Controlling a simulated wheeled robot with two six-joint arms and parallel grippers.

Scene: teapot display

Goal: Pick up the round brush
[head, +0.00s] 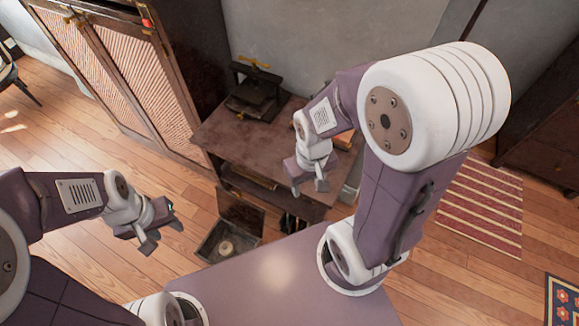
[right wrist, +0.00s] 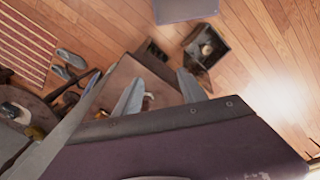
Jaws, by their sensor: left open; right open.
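I cannot identify a round brush for certain. A small pale round thing (head: 226,247) lies in an open dark box (head: 241,213) on the floor in the head view; it is too small to tell whether it is the brush. My left gripper (head: 162,234) is open and empty, to the left of the box. My right gripper (head: 308,187) is open and empty over the right part of the wooden table (head: 222,138). Its two fingers also show in the right wrist view (right wrist: 160,78), pointing towards the table and floor.
A black press (head: 258,92) stands at the back of the table. My right arm hides the table's right end. A cabinet with lattice doors (head: 140,75) stands at the left. A striped rug (head: 478,205) lies at the right. Slippers (right wrist: 70,65) show near it in the right wrist view.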

